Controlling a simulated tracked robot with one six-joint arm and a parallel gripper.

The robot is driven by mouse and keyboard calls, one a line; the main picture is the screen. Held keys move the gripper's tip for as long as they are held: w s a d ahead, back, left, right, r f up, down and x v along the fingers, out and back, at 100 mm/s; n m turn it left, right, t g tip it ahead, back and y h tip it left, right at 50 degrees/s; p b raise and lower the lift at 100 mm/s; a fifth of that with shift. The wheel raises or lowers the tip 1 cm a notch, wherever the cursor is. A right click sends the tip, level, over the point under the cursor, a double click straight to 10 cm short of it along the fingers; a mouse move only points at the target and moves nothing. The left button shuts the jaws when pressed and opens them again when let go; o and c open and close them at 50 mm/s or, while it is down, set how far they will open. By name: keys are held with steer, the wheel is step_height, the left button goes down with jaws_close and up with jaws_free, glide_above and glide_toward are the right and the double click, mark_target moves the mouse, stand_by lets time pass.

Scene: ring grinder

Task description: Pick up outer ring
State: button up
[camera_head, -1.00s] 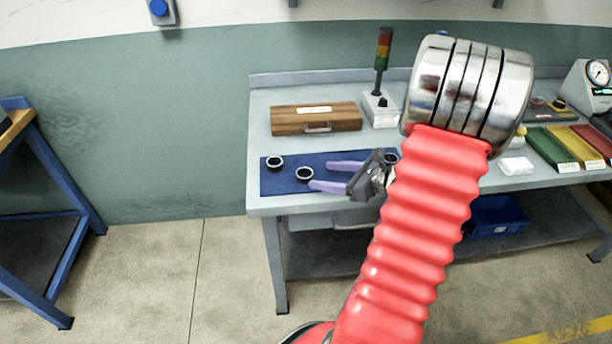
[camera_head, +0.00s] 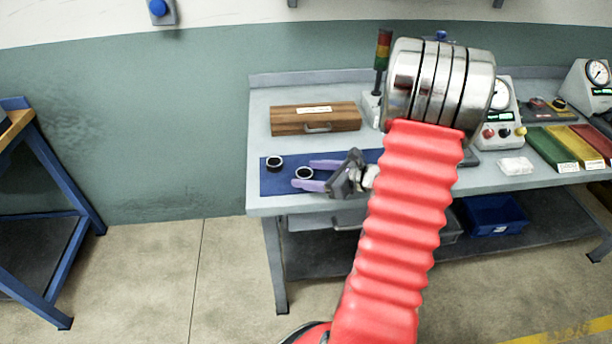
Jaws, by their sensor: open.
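Two small dark rings with pale rims lie on a blue mat (camera_head: 268,187) at the left front of the workbench. One ring (camera_head: 275,163) is farther back and left; the other ring (camera_head: 304,173) is nearer and to the right. I cannot tell which is the outer ring. My gripper (camera_head: 301,174) has two purple fingers pointing left, spread apart and empty. In the picture the fingertips lie on either side of the nearer ring, at its right edge; their height above the mat is unclear. My red arm hides the mat's right end.
A wooden case (camera_head: 316,118) stands behind the mat. A signal tower (camera_head: 382,55) is partly hidden by my arm. A gauge device (camera_head: 500,120) and coloured bins (camera_head: 556,146) stand right. The workbench (camera_head: 262,205) has its front edge close to the mat.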

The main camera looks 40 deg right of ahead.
steer(key=shift+c, duration=0.2)
stand_by(0.4)
steer(key=c, duration=1.2)
steer(key=shift+o, duration=0.2)
step_height(320, 180, up, 10)
stand_by(0.5)
